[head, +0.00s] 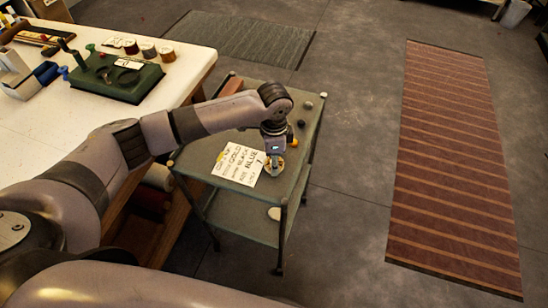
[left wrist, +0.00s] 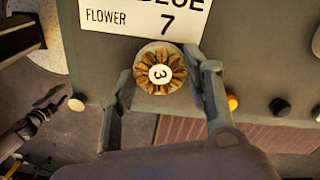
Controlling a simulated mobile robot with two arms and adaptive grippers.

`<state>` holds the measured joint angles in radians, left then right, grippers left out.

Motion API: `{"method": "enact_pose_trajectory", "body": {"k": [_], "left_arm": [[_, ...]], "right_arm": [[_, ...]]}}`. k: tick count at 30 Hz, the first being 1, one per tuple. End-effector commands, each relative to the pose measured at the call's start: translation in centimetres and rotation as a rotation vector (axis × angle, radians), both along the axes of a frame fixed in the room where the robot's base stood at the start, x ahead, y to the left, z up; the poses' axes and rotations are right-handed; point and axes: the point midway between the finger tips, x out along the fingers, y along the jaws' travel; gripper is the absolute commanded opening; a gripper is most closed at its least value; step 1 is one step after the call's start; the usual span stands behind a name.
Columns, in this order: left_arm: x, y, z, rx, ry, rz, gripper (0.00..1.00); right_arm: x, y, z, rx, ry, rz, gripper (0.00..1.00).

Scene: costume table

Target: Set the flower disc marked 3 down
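The flower disc marked 3 (left wrist: 160,72) is round, with tan-brown petals and a white centre. It appears to lie flat on the grey-green cart top (left wrist: 262,68), just below the printed card (left wrist: 120,18). My left gripper (left wrist: 168,92) points down over the disc, its fingers apart on either side. In the head view the disc (head: 275,170) shows partly under my left gripper (head: 274,158). My right gripper is not in view.
The card (head: 240,164) ends with "FLOWER 7". The white worktable (head: 60,120) stands left, with a green case (head: 115,78). Open floor lies to the right, with a striped rug (head: 450,165).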

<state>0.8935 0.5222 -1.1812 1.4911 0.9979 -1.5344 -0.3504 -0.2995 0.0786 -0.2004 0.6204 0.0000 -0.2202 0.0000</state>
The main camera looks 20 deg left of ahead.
Motion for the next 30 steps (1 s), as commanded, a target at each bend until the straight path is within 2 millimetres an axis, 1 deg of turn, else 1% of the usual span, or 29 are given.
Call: {"method": "enact_pose_trajectory", "body": {"k": [1, 8, 16, 19, 23, 30], "left_arm": [[-0.1, 0.0, -0.1, 0.001, 0.001, 0.0, 0.5], [0.0, 0.0, 0.0, 0.001, 0.001, 0.0, 0.66], [0.0, 0.0, 0.0, 0.001, 0.001, 0.001, 0.66], [0.0, 0.0, 0.4, 0.0, 0.0, 0.0, 0.66], [0.1, 0.0, 2.1, -0.001, -0.004, 0.001, 0.66], [0.1, 0.0, 7.2, -0.002, -0.004, 0.001, 0.66]], "right_arm": [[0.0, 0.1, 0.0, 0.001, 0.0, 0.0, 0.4], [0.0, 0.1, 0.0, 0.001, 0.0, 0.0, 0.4], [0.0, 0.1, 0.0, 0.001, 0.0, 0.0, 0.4], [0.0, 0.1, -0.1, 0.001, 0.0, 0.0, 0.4], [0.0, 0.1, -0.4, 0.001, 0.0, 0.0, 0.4], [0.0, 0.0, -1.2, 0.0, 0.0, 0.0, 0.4]]}}
